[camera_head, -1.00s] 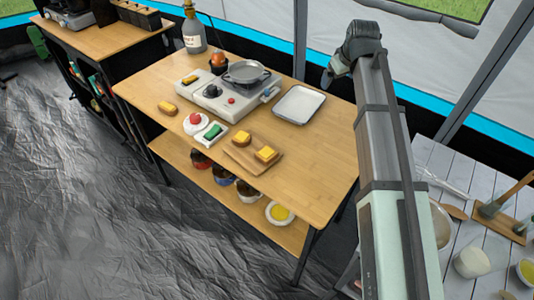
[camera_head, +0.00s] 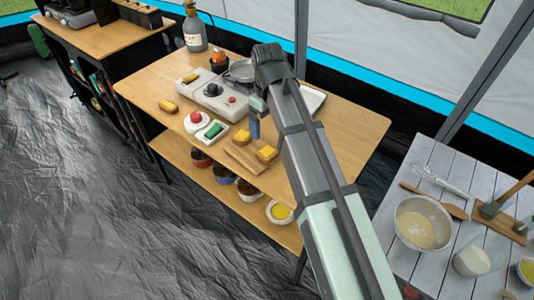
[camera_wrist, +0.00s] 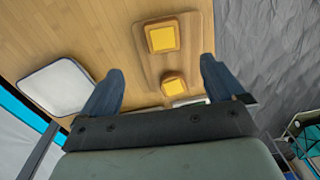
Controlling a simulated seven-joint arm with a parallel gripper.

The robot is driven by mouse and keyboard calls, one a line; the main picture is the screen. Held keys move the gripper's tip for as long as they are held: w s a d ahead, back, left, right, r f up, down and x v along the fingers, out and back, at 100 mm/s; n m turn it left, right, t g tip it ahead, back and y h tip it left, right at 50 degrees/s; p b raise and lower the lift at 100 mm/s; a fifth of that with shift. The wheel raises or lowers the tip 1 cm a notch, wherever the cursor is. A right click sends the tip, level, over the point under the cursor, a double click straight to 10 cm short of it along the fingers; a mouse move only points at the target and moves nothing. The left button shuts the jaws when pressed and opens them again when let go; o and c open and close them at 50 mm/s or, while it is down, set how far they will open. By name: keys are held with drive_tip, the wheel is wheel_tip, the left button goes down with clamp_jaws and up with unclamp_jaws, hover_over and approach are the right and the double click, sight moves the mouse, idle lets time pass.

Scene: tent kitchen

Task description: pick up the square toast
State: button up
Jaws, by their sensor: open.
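Two pieces of toast with yellow tops lie on a wooden board (camera_head: 236,159). The nearer toast (camera_head: 267,154) looks square; it is the upper, larger toast (camera_wrist: 163,38) in the wrist view. The other toast (camera_head: 242,137), lower in the wrist view (camera_wrist: 174,85), looks a little rounder. My gripper (camera_wrist: 160,68) is open and empty, its blue fingers spread wide. In the head view my gripper (camera_head: 254,126) is above the table behind the board. In the wrist view the lower toast lies between the fingers and the square toast beyond the fingertips; neither is touched.
A white tray (camera_wrist: 57,86) lies left in the wrist view, partly hidden by my arm in the head view. A stove (camera_head: 212,93) with a pan (camera_head: 239,71), a red item on a white plate (camera_head: 196,122) and a green item (camera_head: 213,130) stand nearby. Bowls fill the lower shelf.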

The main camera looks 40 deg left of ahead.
hover_over(267, 151)
drive_tip(key=f, duration=0.6)
drive_tip(key=shift+w+a, duration=0.1)
drive_tip(key=shift+w, duration=0.2)
drive_tip(key=shift+s+f, duration=0.15)
drive_tip(key=shift+f, duration=1.15)
drive_tip(key=shift+s+f, duration=0.15)
drive_tip(key=shift+f, duration=1.15)
drive_tip(key=c, duration=1.1)
drive_tip(key=shift+c, duration=0.2)
